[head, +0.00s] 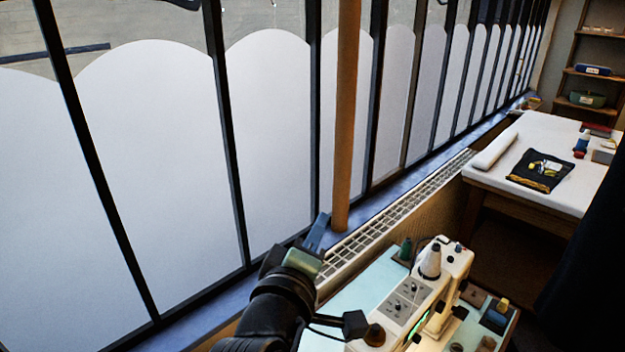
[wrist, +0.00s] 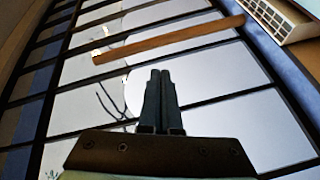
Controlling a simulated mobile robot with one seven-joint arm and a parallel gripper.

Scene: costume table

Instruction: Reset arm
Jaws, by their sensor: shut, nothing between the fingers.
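My arm rises from the bottom of the head view, dark and thick, beside the sewing table. My gripper (head: 318,232) is at its upper end, in front of the window sill. In the wrist view my gripper (wrist: 161,100) shows its two dark fingers side by side, shut with nothing between them. They point toward the window panes, and no object touches them.
A white sewing machine (head: 450,270) stands on a pale blue table (head: 345,288) right of my arm. A slatted radiator cover (head: 400,212) and a wooden post (head: 346,120) are behind. A white-topped table (head: 545,130) and shelves (head: 590,70) are far right.

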